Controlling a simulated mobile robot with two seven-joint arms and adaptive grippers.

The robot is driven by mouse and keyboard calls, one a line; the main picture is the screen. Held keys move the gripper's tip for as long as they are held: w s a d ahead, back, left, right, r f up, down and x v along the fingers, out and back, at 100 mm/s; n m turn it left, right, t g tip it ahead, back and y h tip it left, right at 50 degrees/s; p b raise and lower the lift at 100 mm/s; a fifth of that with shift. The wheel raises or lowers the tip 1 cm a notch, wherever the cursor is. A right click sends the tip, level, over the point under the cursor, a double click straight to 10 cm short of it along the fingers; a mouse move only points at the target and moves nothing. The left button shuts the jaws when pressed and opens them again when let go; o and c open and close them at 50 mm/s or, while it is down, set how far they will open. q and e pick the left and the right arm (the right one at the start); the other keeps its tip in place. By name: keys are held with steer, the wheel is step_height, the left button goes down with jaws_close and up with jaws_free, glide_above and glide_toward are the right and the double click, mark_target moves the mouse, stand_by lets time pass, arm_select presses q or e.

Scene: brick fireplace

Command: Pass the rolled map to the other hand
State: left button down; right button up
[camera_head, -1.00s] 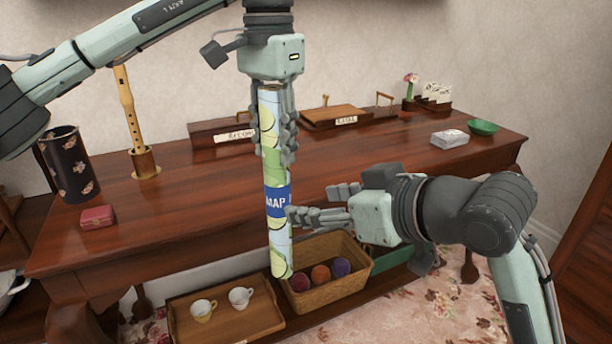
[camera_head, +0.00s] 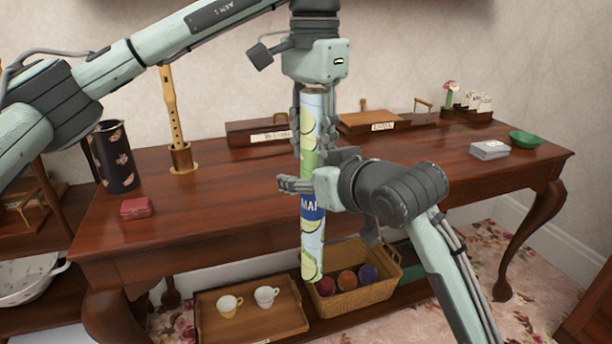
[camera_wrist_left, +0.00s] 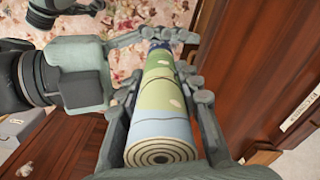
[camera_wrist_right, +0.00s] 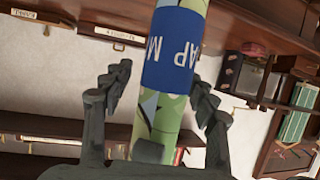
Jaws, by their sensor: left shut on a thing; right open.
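The rolled map (camera_head: 312,235) is a long green, yellow and pale blue tube with a blue "MAP" band, held upright in front of the table. My left gripper (camera_head: 312,135) points down and is shut on its upper end. The left wrist view shows the rolled end of the map (camera_wrist_left: 160,150) between the left fingers. My right gripper (camera_head: 310,170) is open at the map's middle, just above the blue band. In the right wrist view the map (camera_wrist_right: 172,60) passes between the spread right fingers (camera_wrist_right: 160,95), with a gap on each side.
A wooden table (camera_head: 240,195) stands behind, with a dark floral canister (camera_head: 115,158), a flute in a stand (camera_head: 172,115), a red box (camera_head: 137,208) and a green bowl (camera_head: 525,138). Below are a tray with cups (camera_head: 250,325) and a basket of balls (camera_head: 370,293).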

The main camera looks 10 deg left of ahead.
steer(key=shift+w+a+f, duration=0.15)
steer(key=shift+w+a, duration=0.1)
steer(key=shift+w, duration=0.05)
steer(key=shift+c, duration=0.3)
steer(key=shift+d, duration=0.1)
jaws_close()
arm_select(q)
steer(key=c, duration=1)
jaws_free()
steer(key=shift+r, duration=0.15)
